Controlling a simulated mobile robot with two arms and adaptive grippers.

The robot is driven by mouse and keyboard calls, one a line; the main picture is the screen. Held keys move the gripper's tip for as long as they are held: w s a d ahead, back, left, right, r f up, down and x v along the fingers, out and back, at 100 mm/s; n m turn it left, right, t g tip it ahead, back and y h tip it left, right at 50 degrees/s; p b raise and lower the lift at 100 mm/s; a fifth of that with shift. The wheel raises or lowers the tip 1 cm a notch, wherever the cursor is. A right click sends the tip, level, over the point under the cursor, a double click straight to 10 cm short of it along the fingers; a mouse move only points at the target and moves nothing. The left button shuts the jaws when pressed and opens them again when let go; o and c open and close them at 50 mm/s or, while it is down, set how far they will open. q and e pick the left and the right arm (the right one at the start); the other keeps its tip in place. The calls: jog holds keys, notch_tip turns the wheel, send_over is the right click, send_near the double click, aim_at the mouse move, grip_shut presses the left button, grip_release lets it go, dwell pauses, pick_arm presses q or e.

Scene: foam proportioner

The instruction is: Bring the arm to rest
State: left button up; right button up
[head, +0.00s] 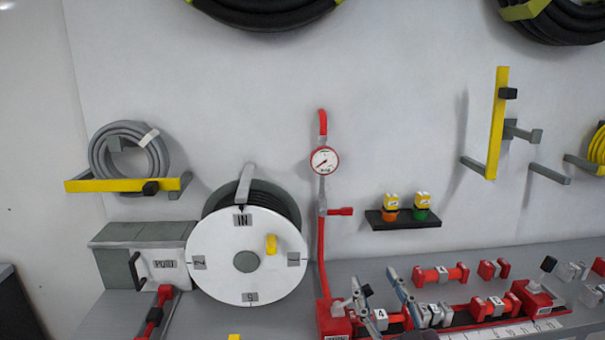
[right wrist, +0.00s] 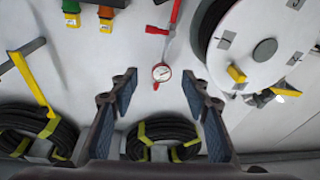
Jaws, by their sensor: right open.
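My right gripper (head: 374,278) shows low in the head view, in front of the bench, its two fingers apart with nothing between them. In the right wrist view its fingers (right wrist: 159,78) stand wide open, with blue-grey inner pads. The round pressure gauge (head: 324,160) on its red pipe shows beyond the fingertips in the wrist view (right wrist: 162,72), apart from them. Most of the right arm is out of the head view. My left gripper is in neither view.
A white hose reel (head: 215,262) stands left of the red pipe. A small shelf (head: 405,223) holds two yellow-capped bottles. Red fittings and couplings crowd the bench (head: 350,274) at right. Yellow-ended wall brackets (head: 497,125) stick out at right. Black hose coils (right wrist: 150,138) hang on the wall.

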jog(key=s+d+f+m+g+h, duration=0.2)
jog(key=s+d+f+g, duration=0.3)
jog(key=f, duration=0.6)
jog(key=s+d+f+m+g+h, duration=0.1)
jog(key=s+d+f+g+h, duration=0.2)
jog(key=s+f, duration=0.5)
jog(key=s+a+f+g+y, duration=0.1)
jog(key=s+f+g, duration=0.4)
jog(key=s, duration=0.4)
jog(key=s+a+f+g, duration=0.1)
jog(key=s+f+g, duration=0.2)
jog(key=s+f, duration=0.45)
notch_tip(320, 180, down, 26)
jog(key=s+n+g, duration=0.1)
jog(key=s+g, duration=0.1)
jog(key=s+d+f, duration=0.1)
jog(key=s+f, duration=0.7)
jog(key=f, duration=0.2)
jog(key=shift+d+f, duration=0.2)
jog(key=shift+d, duration=0.1)
jog(key=shift+g, duration=0.4)
jog(key=s+f, duration=0.2)
jog(key=s, duration=0.1)
jog(key=s+d+f, duration=0.1)
jog(key=s+f, duration=0.1)
jog(key=s, duration=0.1)
jog(key=s+d+f, duration=0.1)
jog(key=s, duration=0.2)
jog(key=shift+s+f, duration=0.3)
jog(key=shift+f, duration=0.1)
